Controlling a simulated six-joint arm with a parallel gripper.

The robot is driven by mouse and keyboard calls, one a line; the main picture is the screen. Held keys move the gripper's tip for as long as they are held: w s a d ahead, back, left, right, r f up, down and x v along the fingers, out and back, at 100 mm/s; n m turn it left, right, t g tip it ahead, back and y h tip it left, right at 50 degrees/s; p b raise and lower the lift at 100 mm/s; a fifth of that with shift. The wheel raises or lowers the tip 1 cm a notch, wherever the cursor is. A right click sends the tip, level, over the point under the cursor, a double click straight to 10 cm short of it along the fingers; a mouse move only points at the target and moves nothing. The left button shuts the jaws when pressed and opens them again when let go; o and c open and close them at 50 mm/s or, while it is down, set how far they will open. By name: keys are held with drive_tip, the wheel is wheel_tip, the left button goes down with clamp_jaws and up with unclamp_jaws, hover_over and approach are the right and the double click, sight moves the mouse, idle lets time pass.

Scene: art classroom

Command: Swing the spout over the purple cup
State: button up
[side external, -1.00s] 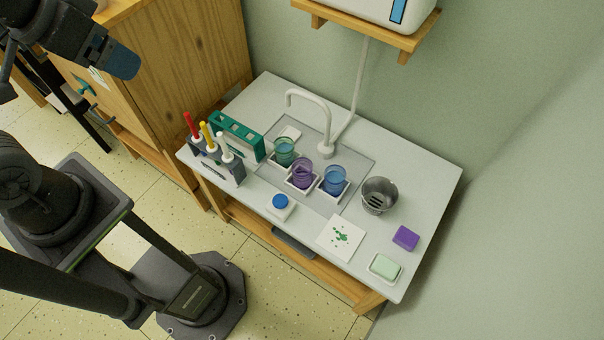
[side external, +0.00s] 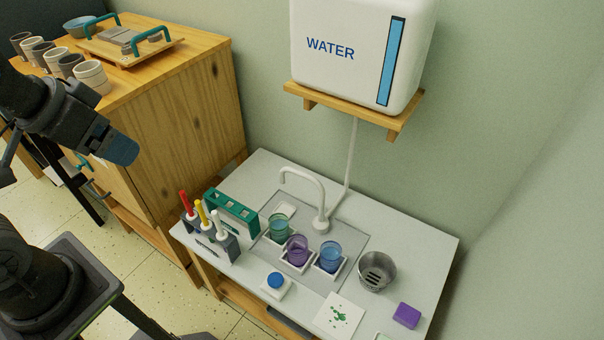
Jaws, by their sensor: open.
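The white spout (side external: 303,174) rises from its base on the sink and arches left. Its open end hangs at the left, apparently above the green cup (side external: 279,228) rather than the purple one. The purple cup (side external: 297,250) stands upright in the middle of a row, between the green cup and the blue cup (side external: 330,256). Each cup sits in a white square holder on the grey sink panel. Part of my dark arm shows at the left, away from the sink. My gripper's fingers cannot be made out.
A water tank (side external: 356,45) stands on a wall shelf (side external: 348,104) above, with a pipe running down to the spout. A teal rack (side external: 231,213) and brush holder (side external: 211,236) stand left of the cups. A grey bucket (side external: 376,272) stands right. A wooden cabinet (side external: 190,130) is behind.

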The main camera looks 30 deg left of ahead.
sight(299, 171)
drive_tip(key=shift+c, duration=0.2)
